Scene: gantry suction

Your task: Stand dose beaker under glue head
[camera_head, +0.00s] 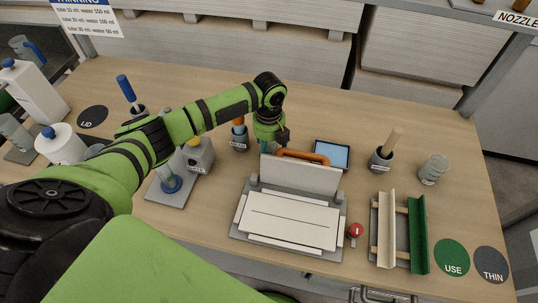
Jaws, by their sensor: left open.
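My left gripper (268,143) hangs over the middle of the table, pointing down, behind the grey press-like device with an orange handle. It is open; its fingertips are small and partly hidden, and I see nothing clearly held. A clear beaker-like container (433,169) stands upright at the right of the table, well apart from the gripper. At the left, a grey stand (184,192) carries a small grey unit (200,155) and a clear vessel with a blue part (168,180). I cannot tell which part is the glue head. My arm partly covers this stand.
White bottles (62,143) stand at the left. The press-like device (290,220), a blue screen (331,154), a wooden-handled tool in a cup (380,160) and a green-and-cream rack (400,232) fill the middle and right. Round USE (452,257) and THIN (491,264) mats are bare.

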